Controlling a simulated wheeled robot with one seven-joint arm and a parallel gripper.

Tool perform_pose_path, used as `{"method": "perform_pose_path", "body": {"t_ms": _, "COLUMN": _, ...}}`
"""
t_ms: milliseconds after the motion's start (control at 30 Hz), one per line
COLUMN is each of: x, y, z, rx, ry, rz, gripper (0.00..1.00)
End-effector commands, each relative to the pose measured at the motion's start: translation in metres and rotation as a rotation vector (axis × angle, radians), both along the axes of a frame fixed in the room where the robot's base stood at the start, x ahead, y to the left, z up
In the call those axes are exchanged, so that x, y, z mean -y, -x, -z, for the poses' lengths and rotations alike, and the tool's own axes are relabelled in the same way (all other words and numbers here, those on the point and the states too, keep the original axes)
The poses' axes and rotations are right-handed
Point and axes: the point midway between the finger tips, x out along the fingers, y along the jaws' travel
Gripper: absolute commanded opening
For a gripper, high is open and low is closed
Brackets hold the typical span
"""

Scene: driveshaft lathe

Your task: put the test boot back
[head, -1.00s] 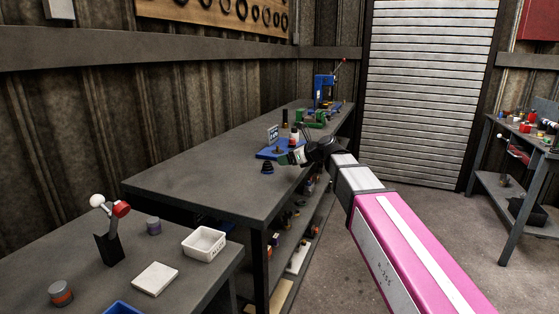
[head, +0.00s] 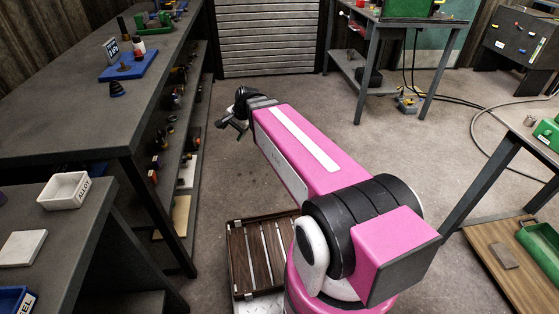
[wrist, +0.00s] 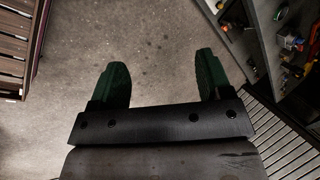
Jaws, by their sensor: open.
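A small black ribbed cone (head: 117,89), which looks like the test boot, stands on the dark workbench (head: 62,112). It is just in front of a blue plate (head: 128,66), apart from it. The plate carries a small sign (head: 112,50), a peg on a round base (head: 124,60) and a red-and-white bottle (head: 139,47). My gripper (head: 230,125) is out over the floor, right of the bench and away from the cone. In the wrist view its two green fingers (wrist: 162,75) are spread wide with only floor between them.
The bench's lower shelves (head: 172,130) hold several small parts. A white bin (head: 65,190) sits on the nearer table. A slatted wooden crate (head: 262,255) lies on the floor beside my base. Floor is clear toward the shutter (head: 268,38).

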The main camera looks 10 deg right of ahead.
Motion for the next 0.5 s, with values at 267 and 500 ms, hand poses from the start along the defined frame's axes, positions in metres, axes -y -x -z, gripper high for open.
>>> {"method": "perform_pose_path", "body": {"t_ms": 267, "x": 0.127, "y": 0.077, "z": 0.081, "rx": -0.031, "ry": 0.366, "rz": -0.503, "gripper": 0.72}}
{"method": "perform_pose_path", "body": {"t_ms": 500, "x": 0.163, "y": 0.103, "z": 0.1, "rx": -0.071, "ry": 0.456, "rz": -0.7, "gripper": 0.72}}
